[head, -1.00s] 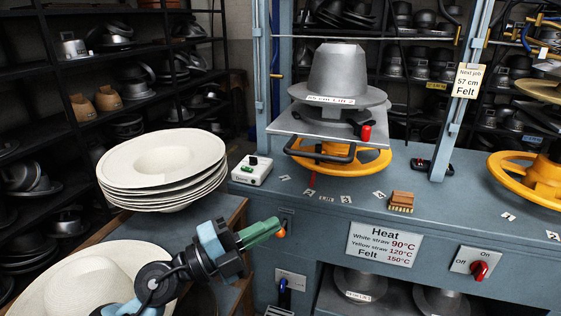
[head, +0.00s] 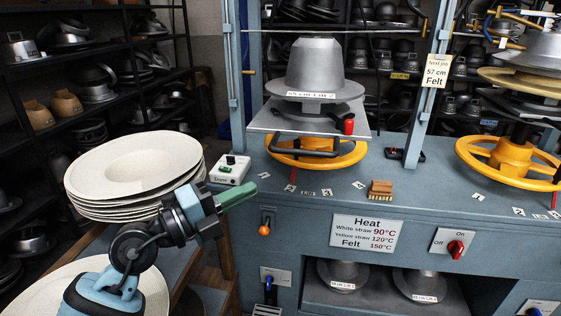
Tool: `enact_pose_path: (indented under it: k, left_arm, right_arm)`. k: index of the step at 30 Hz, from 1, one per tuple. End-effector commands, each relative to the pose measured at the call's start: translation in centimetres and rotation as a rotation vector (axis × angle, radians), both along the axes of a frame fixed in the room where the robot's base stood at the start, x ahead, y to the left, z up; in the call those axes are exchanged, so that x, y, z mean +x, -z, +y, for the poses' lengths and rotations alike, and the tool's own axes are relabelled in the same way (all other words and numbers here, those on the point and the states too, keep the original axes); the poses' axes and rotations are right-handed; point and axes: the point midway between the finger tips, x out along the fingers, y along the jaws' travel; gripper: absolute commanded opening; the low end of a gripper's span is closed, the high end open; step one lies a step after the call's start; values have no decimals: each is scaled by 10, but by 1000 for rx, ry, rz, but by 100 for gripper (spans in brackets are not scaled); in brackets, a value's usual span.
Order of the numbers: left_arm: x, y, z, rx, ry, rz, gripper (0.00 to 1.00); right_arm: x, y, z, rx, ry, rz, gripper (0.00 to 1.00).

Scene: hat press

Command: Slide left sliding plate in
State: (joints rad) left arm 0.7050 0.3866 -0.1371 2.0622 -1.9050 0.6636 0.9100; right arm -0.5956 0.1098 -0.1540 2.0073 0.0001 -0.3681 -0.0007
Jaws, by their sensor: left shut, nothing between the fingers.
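The left sliding plate (head: 262,121) is a flat grey metal sheet above the yellow wheel on the left press. A grey metal hat mould (head: 316,70) with a white label stands on it. A black handle (head: 283,148) and a red knob (head: 349,125) are at the plate's front. My left gripper (head: 250,190) has green fingers, shut and empty. It is apart from the plate, to its lower left, in front of the bench edge beside the hat stack. My right gripper is not in view.
White hats (head: 137,167) are stacked left of my left gripper. A yellow handwheel (head: 310,150) sits under the plate. An upright post (head: 436,85) stands right of the mould.

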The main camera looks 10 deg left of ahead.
Motion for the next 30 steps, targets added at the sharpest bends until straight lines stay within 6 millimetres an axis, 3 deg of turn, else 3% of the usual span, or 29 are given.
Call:
enact_pose_path:
  k: [12,21,30]
  left_arm:
    - [54,-12,-57,-2,3,-1,0]
    - [87,-16,-55,1,0,1,0]
    - [93,-19,-55,0,1,0,0]
  right_arm:
    - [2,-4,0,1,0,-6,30]
    - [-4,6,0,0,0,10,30]
    - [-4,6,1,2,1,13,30]
